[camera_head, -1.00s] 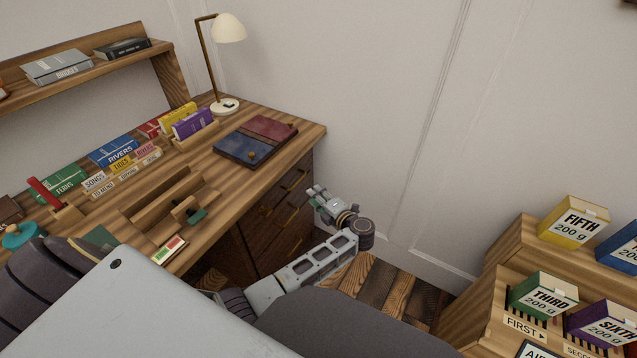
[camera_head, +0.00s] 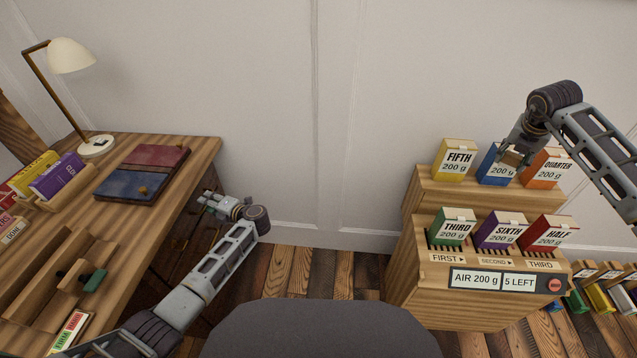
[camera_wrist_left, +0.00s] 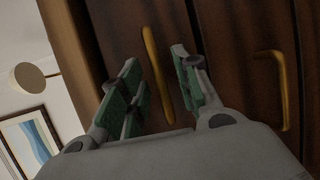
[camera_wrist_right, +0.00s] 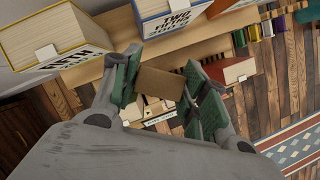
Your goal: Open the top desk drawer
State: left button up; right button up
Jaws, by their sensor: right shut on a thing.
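The wooden desk (camera_head: 160,235) stands at the left, its dark drawer fronts (camera_head: 205,225) partly hidden by my left arm. In the left wrist view, the top drawer's brass handle (camera_wrist_left: 158,75) lies between the fingers of my left gripper (camera_wrist_left: 160,85), which are apart on either side of it. A second brass handle (camera_wrist_left: 283,90) is further right, away from the desktop. The top drawer looks closed. My left gripper (camera_head: 215,202) is beside the desk's front in the head view. My right gripper (camera_wrist_right: 165,90) is shut on a small brown block (camera_wrist_right: 160,82).
The block is by the blue box (camera_head: 490,170) on a wooden stand (camera_head: 408,215), among yellow, orange, green, purple and red boxes. A lamp (camera_head: 70,57) and a blue-and-red folder (camera_head: 140,178) rest on the desk. Floor between desk and stand is clear.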

pick_arm(q)
jog(key=shift+w+a, duration=0.15)
jog(key=shift+a, duration=0.05)
jog(key=shift+c, duration=0.4)
grip_shut()
jog(key=shift+d, duration=0.1)
